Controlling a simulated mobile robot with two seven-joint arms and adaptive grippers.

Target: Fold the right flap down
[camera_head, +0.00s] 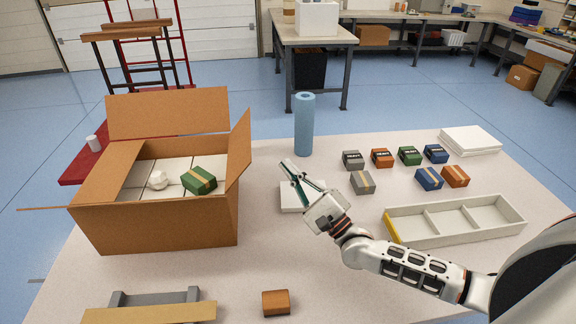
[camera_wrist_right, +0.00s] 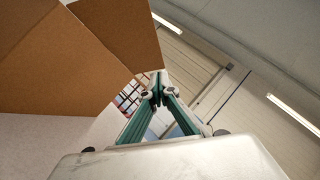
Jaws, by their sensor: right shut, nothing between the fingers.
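An open cardboard box (camera_head: 165,221) stands on the left of the table. In the right wrist view the fingertips (camera_wrist_right: 157,92) meet near a brown cardboard panel (camera_wrist_right: 122,30). My left gripper is not in view.
A blue cylinder (camera_head: 304,124) stands behind my right gripper, and a white pad (camera_head: 292,199) lies below it. Several small coloured boxes, a white divided tray (camera_head: 455,222) and a brown block (camera_head: 276,302) occupy the table. The table's middle front is mostly clear.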

